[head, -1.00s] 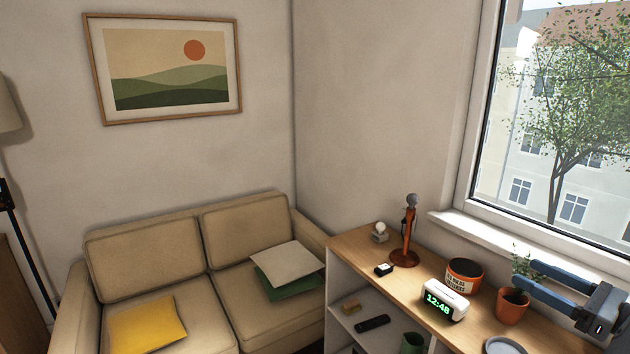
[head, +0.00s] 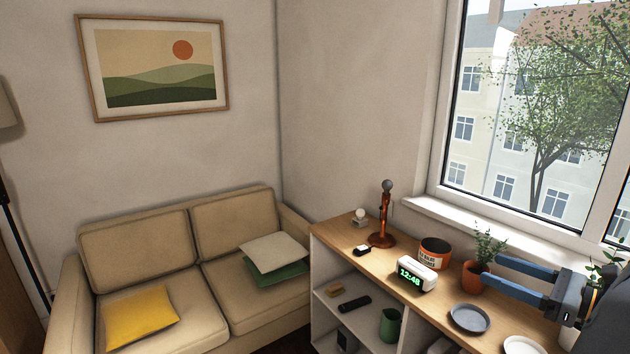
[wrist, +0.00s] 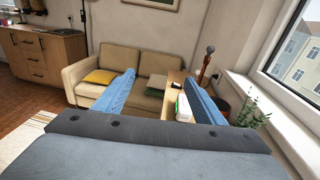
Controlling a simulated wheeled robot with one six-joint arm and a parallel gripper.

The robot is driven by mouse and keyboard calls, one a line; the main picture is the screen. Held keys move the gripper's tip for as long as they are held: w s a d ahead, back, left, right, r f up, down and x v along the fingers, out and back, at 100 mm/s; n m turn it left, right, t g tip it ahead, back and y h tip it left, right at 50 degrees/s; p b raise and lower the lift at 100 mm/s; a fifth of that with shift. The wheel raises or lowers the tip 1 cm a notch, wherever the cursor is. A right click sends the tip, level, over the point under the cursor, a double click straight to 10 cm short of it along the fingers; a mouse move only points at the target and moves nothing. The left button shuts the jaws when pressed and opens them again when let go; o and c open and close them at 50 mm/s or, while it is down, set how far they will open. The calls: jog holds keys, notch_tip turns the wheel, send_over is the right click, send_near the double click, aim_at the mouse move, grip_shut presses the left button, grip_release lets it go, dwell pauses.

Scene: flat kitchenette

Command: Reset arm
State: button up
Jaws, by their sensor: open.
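My gripper (head: 522,280) is at the right of the head view, above the wooden-topped shelf (head: 345,240). Its two blue fingers are spread apart with nothing between them. The finger tips point left, close to a potted plant (head: 475,279) in a terracotta pot; I cannot tell whether they touch it. In the wrist view, the blue fingers (wrist: 160,95) stand wide apart, with the sofa (wrist: 140,63) showing between and beyond them. The green-lit clock (head: 416,274) stands on the shelf, left of the gripper.
An orange-labelled pot (head: 434,253), a reddish-brown stand (head: 384,225), a dark grey plate (head: 469,318) and a white dish (head: 523,346) are on the shelf top. The window (head: 535,120) is behind the arm. Lower compartments hold a remote (head: 354,304) and a green jug (head: 390,325).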

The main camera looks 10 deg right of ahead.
jog(key=w+a+f+n+g+y+b, duration=0.1)
jog(key=a+f+n+g+b, duration=0.4)
jog(key=a, duration=0.7)
jog(key=a+f+n+g+y+b, duration=0.1)
jog(key=a+f+n+g+b, duration=0.2)
jog(key=a+f+n+g, duration=0.6)
jog(key=s+a+f+n+h+b, duration=0.1)
jog(key=a+f+n+h+b, duration=0.9)
jog(key=n, duration=0.6)
jog(key=a+b, duration=0.2)
jog(key=shift+s+a+g+b, duration=0.25)
jog(key=shift+g+b, duration=0.1)
jog(key=shift+g, duration=0.05)
